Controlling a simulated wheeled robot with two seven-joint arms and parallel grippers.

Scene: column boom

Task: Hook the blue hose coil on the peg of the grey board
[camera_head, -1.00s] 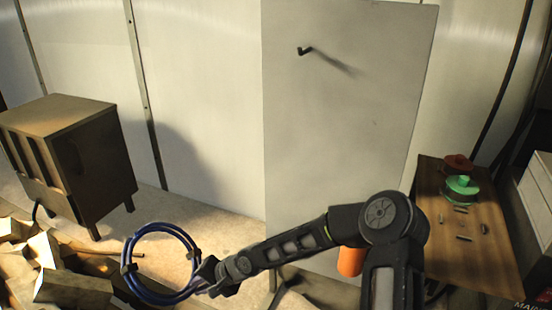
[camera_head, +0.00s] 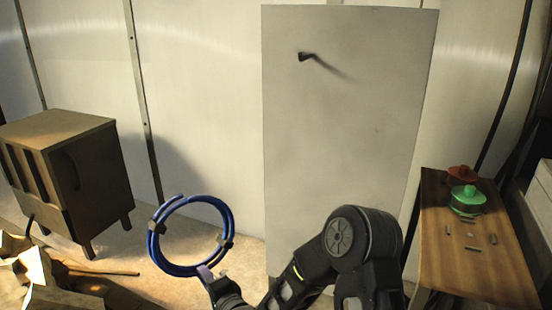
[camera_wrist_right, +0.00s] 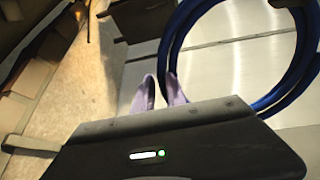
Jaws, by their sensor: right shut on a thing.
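The blue hose coil (camera_head: 155,245) is a ring with dark ties, held up off the floor at the lower left of the head view. The grey board (camera_head: 345,150) stands upright in the middle. Its dark peg (camera_head: 305,57) sticks out near the top left of the board, and the coil is below and left of it. My left gripper is not in view.
A wooden cabinet (camera_head: 70,180) stands at the left, with broken pale blocks (camera_head: 30,275) on the floor before it. A wooden table (camera_head: 480,265) at the right bears a green object (camera_head: 466,200), a red object (camera_head: 461,173) and small metal pieces. The space before the board's upper part is clear.

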